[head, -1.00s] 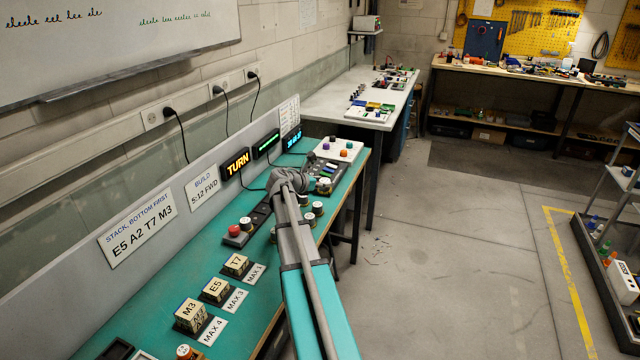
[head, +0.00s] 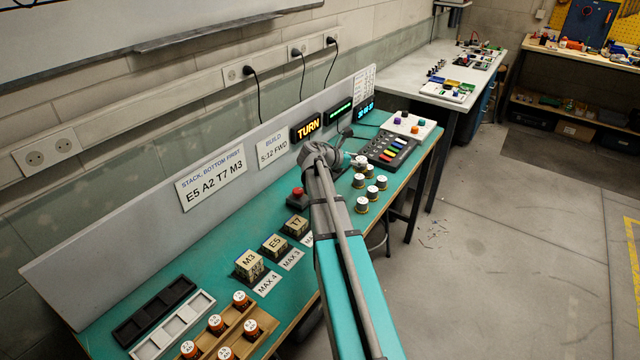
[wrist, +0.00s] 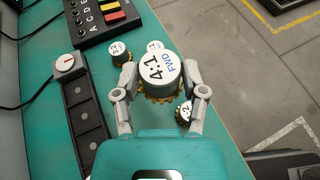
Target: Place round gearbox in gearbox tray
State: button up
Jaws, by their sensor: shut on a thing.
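In the wrist view my gripper (wrist: 160,84) is shut on a round gearbox (wrist: 158,66) with a white top reading "4:1 FWD" and a brass toothed rim. The fingers hold it from both sides. In the head view my gripper (head: 356,161) is over the teal bench by the other gearboxes, partly hidden by my arm. A long dark slotted tray (wrist: 84,125), perhaps the gearbox tray, lies left of my gripper in the wrist view.
Several loose round gearboxes (head: 362,204) stand near my gripper; one reading "3:2" (wrist: 119,50) is beyond it. A button panel (head: 388,150), a red button (head: 298,198) and lettered blocks (head: 272,246) are on the bench. The bench's front edge (wrist: 225,125) is right of my gripper.

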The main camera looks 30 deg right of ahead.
jog(key=w+a+r, duration=0.1)
jog(key=a, duration=1.2)
jog(key=shift+w+p, duration=0.2)
jog(key=shift+p, duration=0.15)
jog(key=w+d+f+b, duration=0.1)
jog(key=w+f+b, duration=0.2)
jog(key=w, duration=0.1)
jog(key=w+d+f+b, duration=0.2)
jog(key=w+f+b, duration=0.1)
jog(key=w, duration=0.1)
jog(key=w+d+f+b, duration=0.2)
jog(key=w+f+b, duration=0.1)
jog(key=w, duration=0.1)
jog(key=shift+d, duration=0.25)
jog(key=shift+f, duration=0.1)
jog(key=shift+w+d+f+b, duration=0.2)
jog(key=shift+w+f+b, duration=0.25)
jog(key=shift+f+b, duration=1.5)
jog(key=shift+b, duration=0.1)
jog(key=shift+f, duration=0.2)
